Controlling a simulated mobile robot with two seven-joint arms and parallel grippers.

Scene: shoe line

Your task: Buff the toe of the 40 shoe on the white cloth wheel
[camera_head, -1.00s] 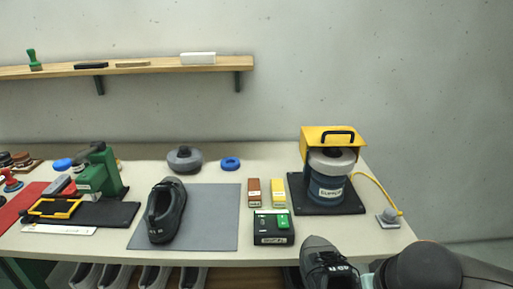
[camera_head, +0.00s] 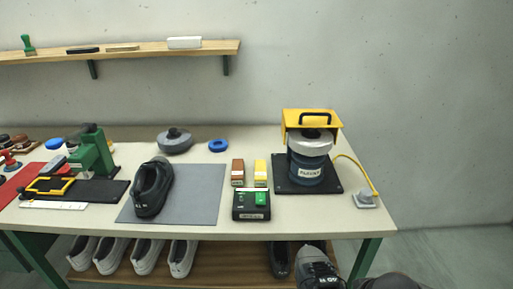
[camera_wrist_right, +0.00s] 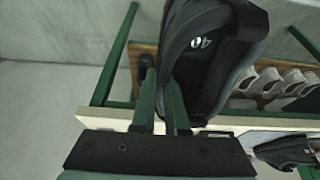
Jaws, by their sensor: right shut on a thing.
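The dark 40 shoe (camera_head: 318,267) is at the bottom of the head view, in front of the table edge. The white cloth wheel (camera_head: 310,142) sits on top of the blue buffing machine (camera_head: 306,172), under a yellow hood (camera_head: 313,121) with a black handle. The shoe is apart from the wheel. My left gripper is not in view.
A second dark shoe (camera_head: 152,188) stands on a grey mat (camera_head: 205,190). Several shoes line the lower shelf (camera_head: 215,268).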

